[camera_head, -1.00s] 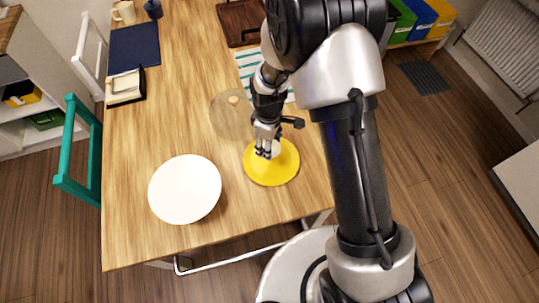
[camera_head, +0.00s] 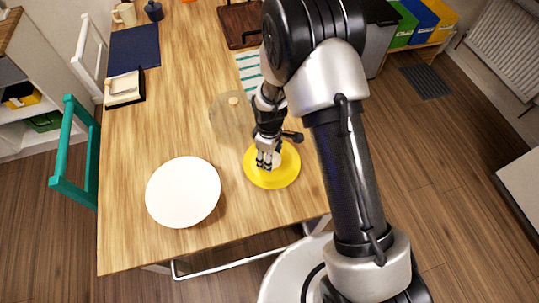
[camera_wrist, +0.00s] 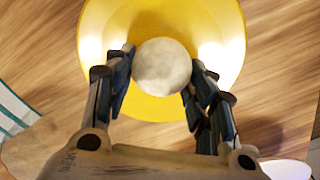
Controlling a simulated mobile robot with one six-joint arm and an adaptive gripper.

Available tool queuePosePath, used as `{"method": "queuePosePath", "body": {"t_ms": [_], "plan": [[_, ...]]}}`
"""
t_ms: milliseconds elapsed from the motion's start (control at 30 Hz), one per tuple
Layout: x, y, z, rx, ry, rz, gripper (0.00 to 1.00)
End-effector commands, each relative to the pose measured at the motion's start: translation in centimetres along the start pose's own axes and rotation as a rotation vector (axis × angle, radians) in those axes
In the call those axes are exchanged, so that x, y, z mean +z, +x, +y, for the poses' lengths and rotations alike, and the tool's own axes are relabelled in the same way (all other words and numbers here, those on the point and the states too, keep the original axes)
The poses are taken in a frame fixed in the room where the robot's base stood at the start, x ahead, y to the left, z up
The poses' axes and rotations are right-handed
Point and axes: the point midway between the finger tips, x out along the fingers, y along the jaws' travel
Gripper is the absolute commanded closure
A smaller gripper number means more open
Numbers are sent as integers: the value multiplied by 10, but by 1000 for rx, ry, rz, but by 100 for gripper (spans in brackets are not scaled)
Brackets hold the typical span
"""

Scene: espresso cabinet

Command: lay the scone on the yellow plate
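The yellow plate (camera_head: 288,174) lies on the wooden table near its front right edge. It fills the upper middle of the wrist view (camera_wrist: 225,25). The scone (camera_wrist: 161,66) is a pale, round piece between my fingertips, seen over the yellow plate. My gripper (camera_head: 268,163) points down over the plate. In the wrist view, the fingers of my gripper (camera_wrist: 161,75) close against the scone on both sides. I cannot tell whether the scone's underside touches the plate.
A white plate (camera_head: 183,192) lies left of the yellow one. A see-through round item (camera_head: 226,118) and a striped cloth (camera_head: 248,70) lie behind my gripper. A dark blue mat (camera_head: 134,47) and a teal chair (camera_head: 75,160) are further left.

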Motion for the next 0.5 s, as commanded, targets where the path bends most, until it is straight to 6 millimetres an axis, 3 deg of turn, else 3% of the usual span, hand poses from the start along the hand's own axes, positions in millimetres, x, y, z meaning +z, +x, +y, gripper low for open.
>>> {"method": "queuePosePath", "body": {"t_ms": [200,500], "plan": [[0,-1,0,0,0,0,33],[0,-1,0,0,0,0,32]]}}
